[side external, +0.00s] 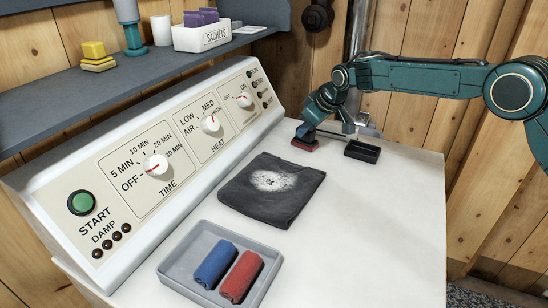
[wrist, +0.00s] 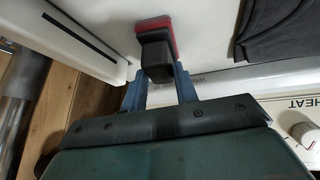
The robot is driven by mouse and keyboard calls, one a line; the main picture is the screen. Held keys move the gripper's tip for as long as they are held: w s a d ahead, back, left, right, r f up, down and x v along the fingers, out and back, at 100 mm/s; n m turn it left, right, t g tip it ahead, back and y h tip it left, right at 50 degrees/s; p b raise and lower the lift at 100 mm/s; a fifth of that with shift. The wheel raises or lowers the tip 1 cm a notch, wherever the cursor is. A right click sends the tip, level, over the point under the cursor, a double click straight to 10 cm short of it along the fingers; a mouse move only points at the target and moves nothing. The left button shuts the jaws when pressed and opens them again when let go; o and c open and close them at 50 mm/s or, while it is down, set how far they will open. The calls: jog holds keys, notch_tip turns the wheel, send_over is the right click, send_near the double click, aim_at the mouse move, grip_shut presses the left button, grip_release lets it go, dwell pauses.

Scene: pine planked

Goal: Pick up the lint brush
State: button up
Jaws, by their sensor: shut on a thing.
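The lint brush (side external: 304,143) has a red base and a dark upper part. It is at the back of the white top, right of the folded dark cloth. In the wrist view the lint brush (wrist: 156,52) shows its black grip and red edge. My gripper (side external: 309,130) is over it from above. In the wrist view my gripper (wrist: 157,78) has its two blue fingers on either side of the black grip, shut on it. The brush appears to be at or just above the white surface; I cannot tell which.
A black open tray (side external: 362,151) stands right of the brush. The folded dark cloth (side external: 250,205) bears pale lint. A grey tray (side external: 172,271) in front holds a blue roll (side external: 215,264) and a red roll (side external: 241,276). The control panel (side external: 150,160) rises at left. The right front top is clear.

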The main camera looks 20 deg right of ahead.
jog(key=shift+r, duration=0.35)
grip_shut()
notch_tip(320, 180, up, 9)
jog(key=shift+r, duration=0.15)
jog(key=shift+o, duration=1.6)
grip_release()
jog(key=shift+c, duration=1.3)
jog(key=s+a+n+g+y, duration=0.1)
jog(key=s+a+n, duration=0.3)
jog(key=a, duration=0.5)
jog(key=s+a+n+g+y, duration=0.2)
jog(key=s+a+n, duration=0.3)
jog(key=a, duration=0.4)
jog(key=shift+s+a+r+y, duration=0.2)
jog(key=shift+s+r+y, duration=0.2)
jog(key=shift+s, duration=0.45)
